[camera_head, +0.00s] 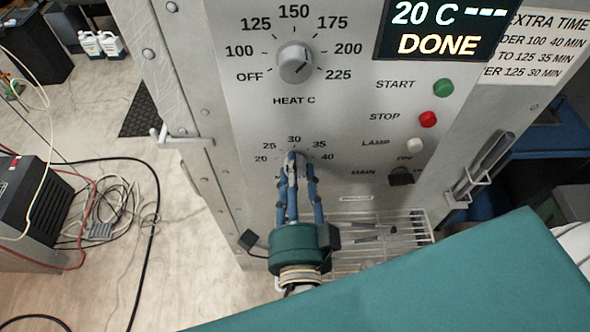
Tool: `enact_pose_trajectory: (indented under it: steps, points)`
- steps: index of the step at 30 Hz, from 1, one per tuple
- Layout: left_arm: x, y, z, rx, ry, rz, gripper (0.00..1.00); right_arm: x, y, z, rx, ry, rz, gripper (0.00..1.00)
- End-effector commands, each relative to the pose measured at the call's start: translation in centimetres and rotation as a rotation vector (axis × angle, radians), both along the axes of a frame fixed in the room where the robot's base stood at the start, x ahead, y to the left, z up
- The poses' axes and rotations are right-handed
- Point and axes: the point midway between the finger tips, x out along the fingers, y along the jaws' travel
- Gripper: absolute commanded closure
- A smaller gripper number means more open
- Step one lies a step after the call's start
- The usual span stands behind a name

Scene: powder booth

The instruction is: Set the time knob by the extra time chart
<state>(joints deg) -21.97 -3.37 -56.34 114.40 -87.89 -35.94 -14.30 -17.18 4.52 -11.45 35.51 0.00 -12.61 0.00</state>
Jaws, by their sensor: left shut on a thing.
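The time dial (322,157) is on the grey front panel, with marks 20, 25, 30, 35 and 40. My left gripper (294,164) reaches up from below, its blue fingers shut at the dial's middle on the time knob. The fingers hide most of the knob, so I cannot tell its setting. The extra time chart (535,45) is at the upper right, its left edge cut off; it reads "...DER 100 40 MIN", "...TO 125 35 MIN", "...ER 125 30 MIN". The heat knob (295,62) is above, its dial running from OFF to 225. My right gripper is not in view.
The display (440,28) reads "20 C ---" and "DONE". Green start (443,88), red stop (428,119) and pale lamp (415,145) buttons and a black main switch (401,177) lie to the right. A wire rack (350,260) is below. Cables (110,210) lie on the floor at left.

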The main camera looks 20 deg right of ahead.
Motion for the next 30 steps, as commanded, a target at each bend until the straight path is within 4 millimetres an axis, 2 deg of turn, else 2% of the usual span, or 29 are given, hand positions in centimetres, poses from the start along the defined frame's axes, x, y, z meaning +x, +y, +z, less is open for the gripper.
enact_pose_trajectory:
  steps: [1, 19, 20, 22, 30]
  points:
    - [0.13, -0.15, 0.87, 0.008, -0.019, -0.004, 0.93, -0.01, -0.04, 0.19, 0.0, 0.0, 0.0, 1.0]
    - [0.13, -0.17, 0.8, 0.042, -0.028, -0.003, 0.93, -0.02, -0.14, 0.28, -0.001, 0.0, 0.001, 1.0]
    - [0.13, -0.17, 0.81, 0.042, -0.028, -0.003, 0.63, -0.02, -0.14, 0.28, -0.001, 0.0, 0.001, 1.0]
    - [0.13, -0.17, 0.77, 0.041, -0.027, -0.003, 0.49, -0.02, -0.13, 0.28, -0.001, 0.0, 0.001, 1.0]
    - [0.03, -0.07, 0.3, 0.045, -0.019, -0.001, 0.47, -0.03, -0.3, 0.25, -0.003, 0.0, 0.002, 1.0]
